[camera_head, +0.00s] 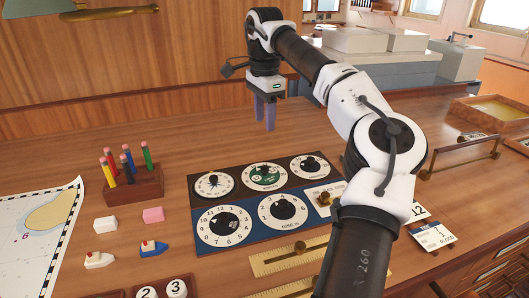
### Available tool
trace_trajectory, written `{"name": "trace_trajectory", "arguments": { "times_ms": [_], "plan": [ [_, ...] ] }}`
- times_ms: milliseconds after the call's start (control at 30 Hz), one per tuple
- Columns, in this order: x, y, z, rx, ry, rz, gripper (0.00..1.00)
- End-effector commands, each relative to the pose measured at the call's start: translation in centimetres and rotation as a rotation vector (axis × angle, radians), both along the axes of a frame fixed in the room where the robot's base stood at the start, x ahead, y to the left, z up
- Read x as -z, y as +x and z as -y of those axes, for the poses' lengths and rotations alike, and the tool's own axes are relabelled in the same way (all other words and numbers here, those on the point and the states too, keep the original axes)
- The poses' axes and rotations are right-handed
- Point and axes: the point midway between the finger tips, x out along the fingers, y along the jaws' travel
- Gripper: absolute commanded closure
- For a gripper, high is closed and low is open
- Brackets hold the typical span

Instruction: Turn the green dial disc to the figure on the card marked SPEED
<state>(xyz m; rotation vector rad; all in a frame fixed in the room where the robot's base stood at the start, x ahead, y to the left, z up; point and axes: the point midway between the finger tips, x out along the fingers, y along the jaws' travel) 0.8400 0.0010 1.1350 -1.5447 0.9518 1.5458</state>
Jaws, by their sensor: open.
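The green dial disc (257,177) sits in a white ring of marks in the middle of the back row of the dark dial panel (240,188). A dark knob stands on the disc. The dial's figures are too small to read. My gripper (264,126) hangs above and behind the panel, fingers pointing down, open and empty, apart from the dial. White cards lie to the right, partly behind my arm: one shows 12 (418,211) and another shows a 1 (432,236). I cannot read which one is marked SPEED.
A brass ruler (290,257) lies in front. A wooden pencil block (133,188), erasers, toy boats and a chart are at left. The desk behind the panel is clear.

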Motion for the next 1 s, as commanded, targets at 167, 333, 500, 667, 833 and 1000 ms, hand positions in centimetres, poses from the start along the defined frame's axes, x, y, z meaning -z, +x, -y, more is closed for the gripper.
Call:
{"name": "trace_trajectory", "arguments": {
  "times_ms": [167,333,500,667,833,1000],
  "plan": [
    [1.6,0.0,0.1,0.001,-0.001,-0.003,0.57],
    [4.9,-0.1,0.1,0.0,0.0,-0.005,0.57],
    [8.5,-0.1,0.0,-0.001,0.001,-0.005,0.57],
    [11.3,-0.1,0.0,-0.001,0.002,-0.003,0.57],
    [13.1,-0.1,-0.1,0.0,0.003,-0.001,0.57],
    [13.8,-0.1,0.0,0.0,0.001,0.0,0.57]
  ]
}}
